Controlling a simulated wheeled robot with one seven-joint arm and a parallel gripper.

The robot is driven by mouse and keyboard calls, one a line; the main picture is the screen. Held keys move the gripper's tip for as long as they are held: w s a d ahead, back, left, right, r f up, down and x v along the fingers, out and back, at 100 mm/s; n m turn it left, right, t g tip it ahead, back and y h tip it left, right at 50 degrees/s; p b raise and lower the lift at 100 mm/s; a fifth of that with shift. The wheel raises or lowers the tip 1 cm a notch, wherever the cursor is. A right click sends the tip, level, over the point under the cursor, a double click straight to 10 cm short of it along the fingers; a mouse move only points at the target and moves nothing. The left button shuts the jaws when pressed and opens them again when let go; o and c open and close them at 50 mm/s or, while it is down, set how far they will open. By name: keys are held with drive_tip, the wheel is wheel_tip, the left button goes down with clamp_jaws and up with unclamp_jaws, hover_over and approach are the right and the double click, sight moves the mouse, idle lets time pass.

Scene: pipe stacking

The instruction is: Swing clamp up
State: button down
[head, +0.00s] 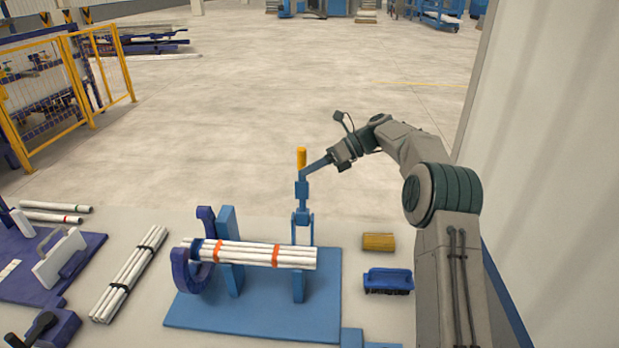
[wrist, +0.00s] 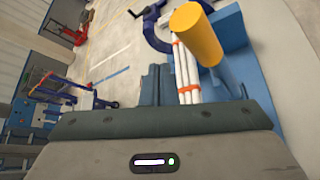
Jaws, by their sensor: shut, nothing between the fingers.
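The clamp (head: 302,195) is a blue lever with a yellow handle (head: 301,158), standing upright at the back of the blue fixture. The yellow handle also shows large in the wrist view (wrist: 197,30). My gripper (head: 306,170) is at the lever just below the yellow handle, on its right side. In the wrist view, my fingers (wrist: 155,85) are together with nothing between them, left of the handle. I cannot tell if they touch the lever. White pipes (head: 255,254) with orange bands lie in the fixture in front of the clamp.
The blue baseplate (head: 255,318) carries a purple hook-shaped bracket (head: 183,272) at left. A yellow cylinder (head: 379,242) and a blue brush-like block (head: 388,281) lie to the right. Banded white pipes (head: 129,275) lie to the left. A wall (head: 555,150) stands at right.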

drive_tip(key=shift+w+r, duration=0.35)
drive_tip(key=shift+w, duration=0.5)
drive_tip(key=shift+w+r, duration=0.3)
drive_tip(key=shift+w, duration=0.55)
drive_tip(key=shift+d+r, duration=0.1)
drive_tip(key=shift+r, duration=0.2)
drive_tip(key=s+d+r, duration=0.3)
drive_tip(key=d+r, duration=0.6)
drive_tip(key=d, duration=0.2)
drive_tip(key=shift+s+r, duration=0.2)
drive_tip(key=shift+r, duration=0.1)
